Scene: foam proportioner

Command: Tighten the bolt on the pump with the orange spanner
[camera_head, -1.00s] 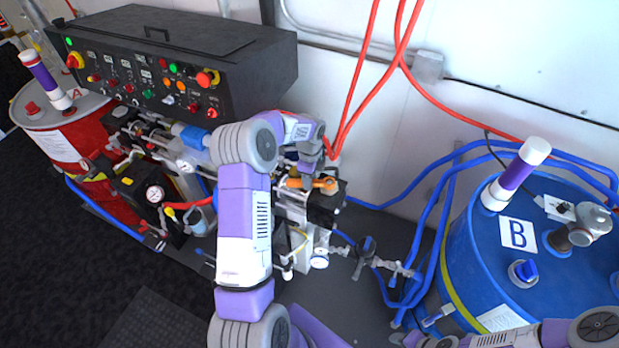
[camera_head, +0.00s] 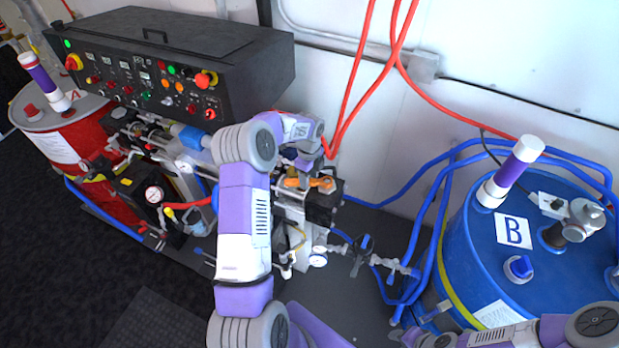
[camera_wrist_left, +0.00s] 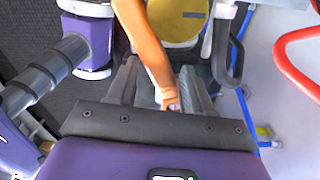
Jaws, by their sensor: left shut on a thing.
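The orange spanner (camera_head: 312,183) lies roughly level over the dark pump block (camera_head: 322,208) in the head view. My left gripper (camera_head: 303,166) is shut on it from above. In the wrist view the spanner (camera_wrist_left: 146,42) runs up and away from between the two grey fingers, its far end out of frame. A round yellow part (camera_wrist_left: 180,22) shows just beyond the fingers there. I cannot make out the bolt or whether the spanner sits around it. My right gripper (camera_head: 430,340) is partly in view at the bottom edge; its jaw state is unclear.
A black control box (camera_head: 170,60) stands behind and left of the pump. A red drum (camera_head: 70,130) is at left, a blue drum (camera_head: 480,250) at right. Red hoses (camera_head: 352,95) hang near the wall, and blue hoses (camera_head: 420,245) run beside the blue drum.

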